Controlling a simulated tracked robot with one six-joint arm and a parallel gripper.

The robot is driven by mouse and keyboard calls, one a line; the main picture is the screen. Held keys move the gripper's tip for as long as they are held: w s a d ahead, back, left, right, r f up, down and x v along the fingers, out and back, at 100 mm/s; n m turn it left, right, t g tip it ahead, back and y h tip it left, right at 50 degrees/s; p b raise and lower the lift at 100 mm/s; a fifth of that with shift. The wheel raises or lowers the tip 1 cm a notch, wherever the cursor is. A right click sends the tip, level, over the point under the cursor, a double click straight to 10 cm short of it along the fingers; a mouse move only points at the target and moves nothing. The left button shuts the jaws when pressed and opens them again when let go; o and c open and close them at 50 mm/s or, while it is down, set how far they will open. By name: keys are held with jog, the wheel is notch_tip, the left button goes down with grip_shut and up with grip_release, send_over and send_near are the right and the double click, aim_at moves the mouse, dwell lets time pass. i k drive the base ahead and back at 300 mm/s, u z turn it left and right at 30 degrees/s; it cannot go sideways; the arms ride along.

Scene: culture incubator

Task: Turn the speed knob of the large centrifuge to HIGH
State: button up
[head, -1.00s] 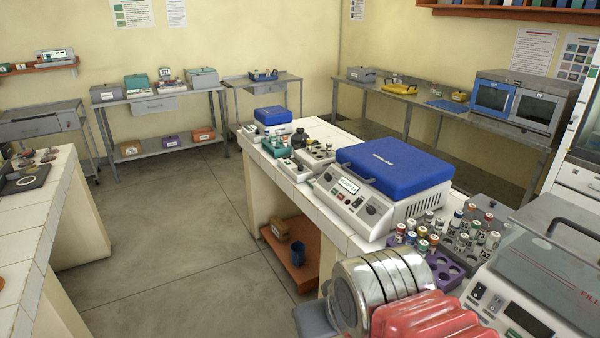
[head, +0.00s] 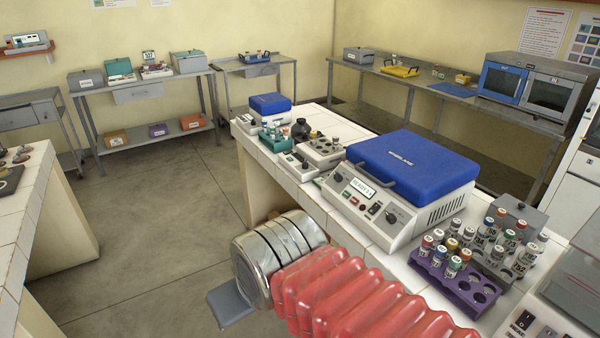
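The large centrifuge (head: 452,207) stands on the white tiled bench with its blue lid (head: 410,160) closed. Its sloping front panel has a lit display (head: 361,188), a dark knob (head: 391,216) at the right, a switch (head: 374,208) and smaller controls at the left. The panel labels and the knob's setting are too small to read. My arm, with red bellows and a chrome end, reaches in from the lower right, in front of the bench. A grey plate (head: 230,305) below the chrome end may be part of my gripper; no fingertips show. Nothing of it touches the centrifuge.
A purple rack (head: 425,275) and a grey rack of capped tubes stand right of the centrifuge. Another device (head: 530,325) is at the lower right. Smaller equipment and a small blue-lidded unit (head: 270,103) stand further back. Open floor lies left of the bench.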

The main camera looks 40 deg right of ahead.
aim_at(338, 176)
jog(key=u, duration=0.3)
jog(key=i, duration=1.05)
jog(key=u, duration=0.3)
